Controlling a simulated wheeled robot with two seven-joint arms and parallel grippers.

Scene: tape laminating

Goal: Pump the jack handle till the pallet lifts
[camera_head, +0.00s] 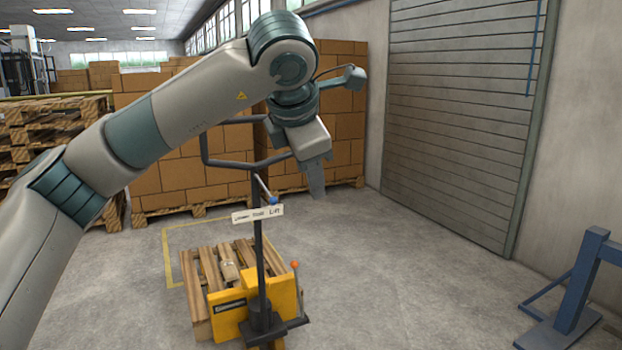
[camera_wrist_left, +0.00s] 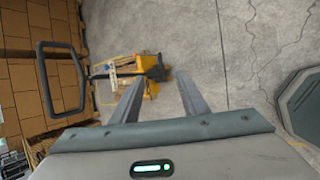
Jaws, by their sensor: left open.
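The yellow pallet jack (camera_head: 230,318) stands on the floor with an upright dark pole and a dark loop handle (camera_head: 235,164) on top. My arm hides part of the loop. A wooden pallet (camera_head: 212,268) lies low just behind the yellow body; whether it touches the floor is unclear. My left gripper (camera_head: 317,190) points down beside the right end of the loop. In the left wrist view the gripper (camera_wrist_left: 160,78) is open and empty, and the loop handle (camera_wrist_left: 42,80) shows left of both fingers, not between them. My right gripper is not in view.
A label plate (camera_head: 258,213) and a small blue-tipped lever (camera_head: 272,200) are on the pole. Stacked cartons (camera_head: 165,165) on pallets stand behind. A blue steel stand (camera_head: 578,285) is at the right, near a grey shutter (camera_head: 455,120). The floor right of the jack is clear.

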